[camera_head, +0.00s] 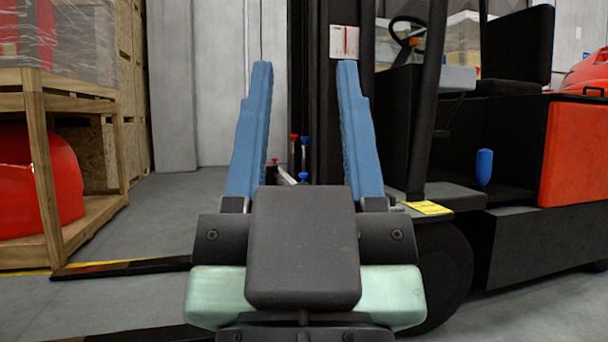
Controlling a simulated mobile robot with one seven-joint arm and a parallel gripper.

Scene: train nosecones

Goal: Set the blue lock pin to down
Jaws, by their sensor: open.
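My gripper (305,66) has two long blue fingers, spread wide apart with nothing between their tips. It points forward, away from the camera. Beyond the fingers, low in the gap between them, are small blue-topped pins: a lower blue pin (304,178) and an upper blue pin (305,140). Red-topped pins (294,138) stand close by, and a grey bar lies near the lower blue pin. The pins are small and partly hidden behind my gripper, so I cannot tell which is the lock pin or whether it is up or down.
A black and red forklift (575,150) fills the right side, with a blue knob (484,168) near its seat and a dark mast behind my gripper. A wooden crate frame (38,160) holding a red nosecone (35,185) stands at the left. Forks run along the grey floor.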

